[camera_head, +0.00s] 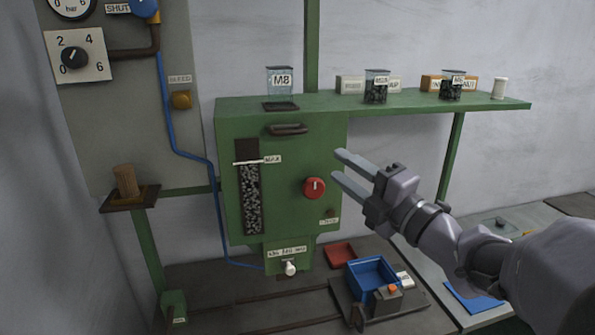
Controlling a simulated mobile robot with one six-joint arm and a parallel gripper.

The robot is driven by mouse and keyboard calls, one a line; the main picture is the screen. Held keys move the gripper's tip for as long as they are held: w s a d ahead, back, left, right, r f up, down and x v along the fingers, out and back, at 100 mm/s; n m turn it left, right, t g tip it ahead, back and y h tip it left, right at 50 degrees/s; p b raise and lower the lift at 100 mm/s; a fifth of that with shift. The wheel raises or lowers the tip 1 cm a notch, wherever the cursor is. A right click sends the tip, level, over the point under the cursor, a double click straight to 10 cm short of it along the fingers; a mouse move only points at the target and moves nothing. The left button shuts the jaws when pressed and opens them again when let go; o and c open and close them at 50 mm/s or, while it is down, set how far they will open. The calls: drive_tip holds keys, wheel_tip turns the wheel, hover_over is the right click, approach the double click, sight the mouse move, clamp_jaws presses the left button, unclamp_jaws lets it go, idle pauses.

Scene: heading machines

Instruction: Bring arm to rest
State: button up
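My gripper (343,170) is at the end of my grey arm, which reaches in from the lower right. Its two fingers are parallel and apart, with nothing between them. The fingertips point left, in front of the right side of the green machine (230,150) and just right of its red knob (314,188). I cannot tell how far the fingertips are from the machine's face.
A green shelf (420,103) carries jars and boxes at upper right. Below are a blue bin (371,273), a red tray (341,254) and an orange-button box (388,298). A wooden block (126,181) stands on a small left shelf. Bare wall lies behind the arm.

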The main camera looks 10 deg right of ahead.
drive_tip(key=s+d+f+m+g+h+b, duration=0.1)
drive_tip(key=s+f+m+g+h+b, duration=0.3)
drive_tip(key=f+m+b, duration=0.6)
drive_tip(key=s+d+f+m+g+h+b, duration=0.1)
drive_tip(key=s+f+m+h+b, duration=0.2)
drive_tip(key=f+m+h+b, duration=0.65)
drive_tip(key=s+a+f+m+g+y, duration=0.2)
drive_tip(key=s+a+f, duration=0.2)
drive_tip(key=f, duration=0.3)
drive_tip(key=s+a+f+m+g+y+b, duration=0.1)
drive_tip(key=s+a+f+m+g+y, duration=0.2)
drive_tip(key=s+a+f, duration=0.2)
drive_tip(key=s+a+f+m+g+y+b, duration=0.1)
drive_tip(key=s+a+f+m+g+y, duration=0.1)
drive_tip(key=s+f, duration=0.5)
wheel_tip(320, 180, down, 2)
drive_tip(key=shift+s+a+f+m+y, duration=0.3)
drive_tip(key=shift+a+m, duration=0.35)
drive_tip(key=shift+a, duration=0.55)
